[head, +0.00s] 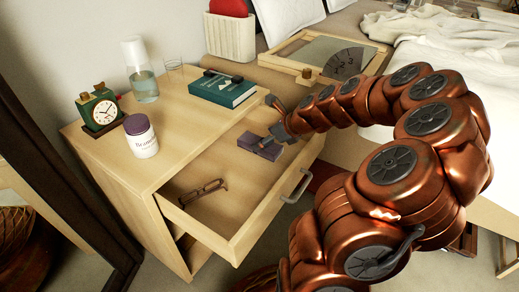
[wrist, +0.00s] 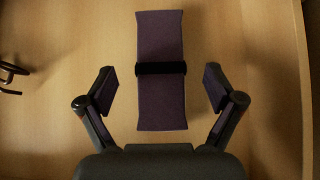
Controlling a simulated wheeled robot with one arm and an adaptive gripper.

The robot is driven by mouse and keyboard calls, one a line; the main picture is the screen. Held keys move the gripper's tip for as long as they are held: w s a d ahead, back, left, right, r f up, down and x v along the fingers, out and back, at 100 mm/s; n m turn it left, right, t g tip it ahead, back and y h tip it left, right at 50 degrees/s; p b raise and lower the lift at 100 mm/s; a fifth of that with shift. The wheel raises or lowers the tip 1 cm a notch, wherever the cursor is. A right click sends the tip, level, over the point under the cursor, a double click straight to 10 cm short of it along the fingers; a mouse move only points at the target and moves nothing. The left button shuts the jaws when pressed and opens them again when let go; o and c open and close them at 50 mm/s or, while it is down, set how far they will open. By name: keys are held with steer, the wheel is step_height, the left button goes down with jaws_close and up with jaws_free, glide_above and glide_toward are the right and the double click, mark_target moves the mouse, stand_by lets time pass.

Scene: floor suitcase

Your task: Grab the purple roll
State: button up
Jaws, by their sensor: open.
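The purple roll (wrist: 161,105) lies in the open drawer, with a black band around its middle. In the wrist view it runs lengthwise between the two fingers of my gripper (wrist: 160,90), which are spread apart with a gap on each side. The fingers line up with the roll's near half, and neither is seen touching it. In the head view the purple roll (head: 258,147) is in the drawer's back right part, with my gripper (head: 268,138) just over it and partly hiding it.
The open drawer (head: 232,240) also holds glasses (head: 203,192) at its left. On the nightstand top stand a clock (head: 99,107), a white jar with a purple lid (head: 141,137), a carafe (head: 142,75), a glass (head: 174,71) and a teal book (head: 222,89). A bed (head: 450,65) is at the right.

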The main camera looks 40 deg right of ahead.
steer(key=shift+b+x, duration=0.9)
steer(key=shift+x, duration=1.05)
steer(key=shift+w, duration=0.1)
steer(key=c, duration=1.1)
steer(key=shift+c, duration=0.2)
